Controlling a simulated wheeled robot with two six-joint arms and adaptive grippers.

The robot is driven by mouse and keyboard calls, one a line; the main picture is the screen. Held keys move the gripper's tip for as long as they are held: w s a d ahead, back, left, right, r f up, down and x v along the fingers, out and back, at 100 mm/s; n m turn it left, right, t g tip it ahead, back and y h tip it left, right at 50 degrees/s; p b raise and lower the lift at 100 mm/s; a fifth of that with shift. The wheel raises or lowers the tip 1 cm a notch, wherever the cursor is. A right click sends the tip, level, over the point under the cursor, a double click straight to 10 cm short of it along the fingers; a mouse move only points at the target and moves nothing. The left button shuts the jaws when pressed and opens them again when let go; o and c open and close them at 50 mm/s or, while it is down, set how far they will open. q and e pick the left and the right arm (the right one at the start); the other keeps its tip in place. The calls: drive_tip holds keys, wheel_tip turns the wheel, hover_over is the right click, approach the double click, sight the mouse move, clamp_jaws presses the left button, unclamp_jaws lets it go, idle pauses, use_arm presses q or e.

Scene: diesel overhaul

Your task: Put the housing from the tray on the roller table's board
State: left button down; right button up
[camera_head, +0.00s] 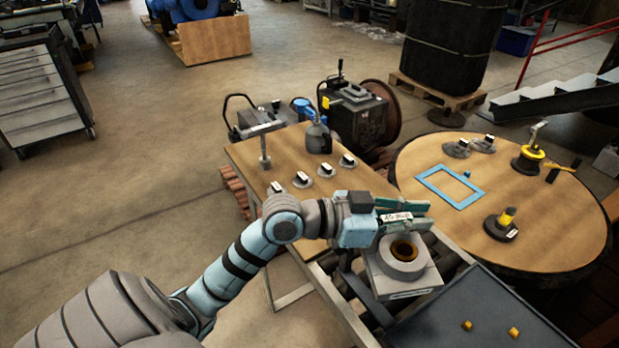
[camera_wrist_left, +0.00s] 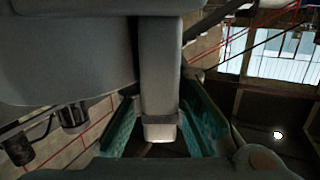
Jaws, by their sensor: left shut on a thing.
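The housing (camera_head: 421,279) is a light grey square block with a round collar and a bronze-lined bore. In the head view it is over the dark rollers, between the tray and the board; its height above them is hard to tell. My left gripper (camera_head: 404,216) is shut on the housing's narrow grip piece, at its far side. The wrist view shows a grey bar between the teal fingers (camera_wrist_left: 160,130). The wooden board (camera_head: 318,201) lies beyond, up and left. The dark tray (camera_head: 470,300) is at the lower right, with two small yellow pieces in it. My right gripper is out of view.
On the board are several small discs with black-and-white grips (camera_head: 326,170), a metal stand (camera_head: 264,150) and a dark bottle-like tool (camera_head: 318,138). A round wooden table (camera_head: 540,225) at the right holds a blue frame (camera_head: 451,186) and other parts.

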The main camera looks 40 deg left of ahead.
use_arm(q)
drive_tip(key=w+a+r+n+t+y+b, duration=0.1)
drive_tip(key=w+a+r+n+y, duration=0.15)
drive_tip(key=a+n+y, duration=0.55)
drive_tip(key=w+a+r+n+y+b, duration=0.1)
drive_tip(key=w+a+y+b, duration=0.2)
drive_tip(key=a, duration=0.9)
drive_tip(key=w+a+r+n+t+y, duration=0.1)
drive_tip(key=w+a+n+y, duration=0.2)
drive_tip(key=a+n+y, duration=0.5)
drive_tip(key=f+m+b, duration=0.1)
drive_tip(key=f+b, duration=0.1)
drive_tip(key=f, duration=0.4)
drive_tip(key=a+f+m+b, duration=0.1)
drive_tip(key=f+b, duration=0.1)
drive_tip(key=f, duration=0.5)
drive_tip(key=a+f+b, duration=0.1)
drive_tip(key=f, duration=0.6)
drive_tip(key=shift+a+m+b, duration=0.25)
drive_tip(key=shift+m+b, duration=0.15)
drive_tip(key=c, duration=1.6)
unclamp_jaws()
drive_tip(key=shift+s+h, duration=0.1)
drive_tip(key=shift+h, duration=0.2)
drive_tip(key=shift+c, duration=0.2)
